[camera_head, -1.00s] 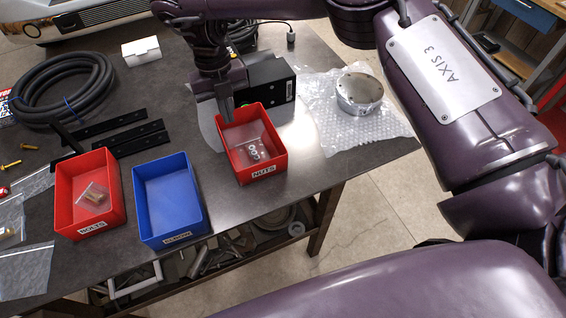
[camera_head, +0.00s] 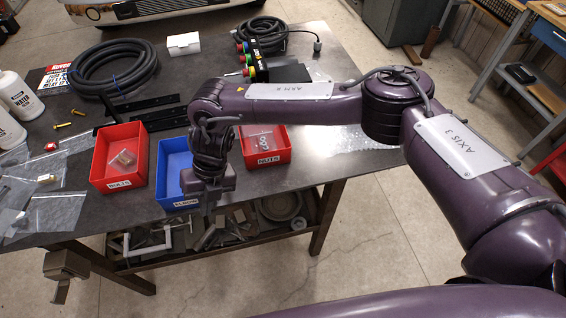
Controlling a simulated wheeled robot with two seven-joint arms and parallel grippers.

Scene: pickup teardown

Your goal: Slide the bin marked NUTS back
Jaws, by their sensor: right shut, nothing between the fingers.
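The red bin marked NUTS (camera_head: 266,157) stands on the table right of the blue bin, near the front edge. Small clear-bagged parts lie in it, and my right forearm crosses just behind it, hiding its back rim. My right gripper (camera_head: 207,208) is shut and empty, pointing down over the front of the blue bin (camera_head: 172,164), left of the NUTS bin and apart from it. My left gripper (camera_head: 62,285) shows low at the left, in front of the table; its jaw opening is unclear.
The red BOLTS bin (camera_head: 119,158) stands left of the blue bin. Black flat bars (camera_head: 150,103), a coiled hose (camera_head: 112,68) and a button pendant (camera_head: 262,60) lie farther back. Bubble wrap (camera_head: 350,138) lies right of the NUTS bin, partly behind my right arm.

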